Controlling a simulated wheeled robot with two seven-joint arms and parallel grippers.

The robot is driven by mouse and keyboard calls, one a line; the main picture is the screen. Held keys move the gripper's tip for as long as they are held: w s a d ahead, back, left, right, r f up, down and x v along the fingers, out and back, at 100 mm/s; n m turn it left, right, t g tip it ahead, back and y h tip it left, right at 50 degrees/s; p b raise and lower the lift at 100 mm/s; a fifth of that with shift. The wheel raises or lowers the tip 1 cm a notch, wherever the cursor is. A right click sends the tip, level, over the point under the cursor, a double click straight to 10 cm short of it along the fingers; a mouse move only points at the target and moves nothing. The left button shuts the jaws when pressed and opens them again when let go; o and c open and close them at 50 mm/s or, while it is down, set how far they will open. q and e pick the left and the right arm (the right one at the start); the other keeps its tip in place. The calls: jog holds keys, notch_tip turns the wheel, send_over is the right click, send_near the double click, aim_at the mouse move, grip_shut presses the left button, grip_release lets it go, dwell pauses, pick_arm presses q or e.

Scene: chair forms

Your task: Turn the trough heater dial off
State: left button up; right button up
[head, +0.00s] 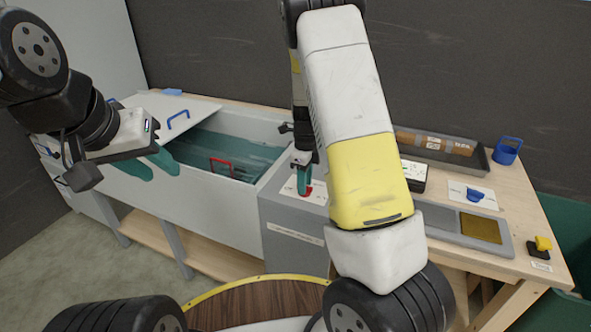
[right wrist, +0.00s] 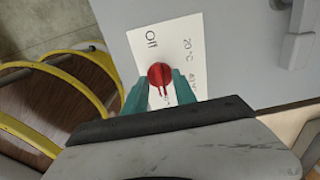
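The red heater dial (right wrist: 160,75) sits on a white label (right wrist: 187,40) marked "Off", "20 °C" and "40 °C" in the right wrist view. Its narrow red grip points down the picture, away from "Off". My right gripper (right wrist: 160,90) has one teal finger on each side of the dial, with the dial between the tips; firm contact is not clear. In the head view my right gripper (head: 303,180) hides part of the dial (head: 309,191) on the grey heater box (head: 290,230). My left gripper (head: 148,166) is open and empty over the trough's front side.
The trough (head: 200,185) holds teal water and a red-handled item (head: 221,166). A lid with a blue handle (head: 178,119) covers its left end. On the bench at right are a tray with a brown roll (head: 435,143), a blue cup (head: 507,150) and a yellow knob (head: 543,243).

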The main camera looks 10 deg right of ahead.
grip_shut()
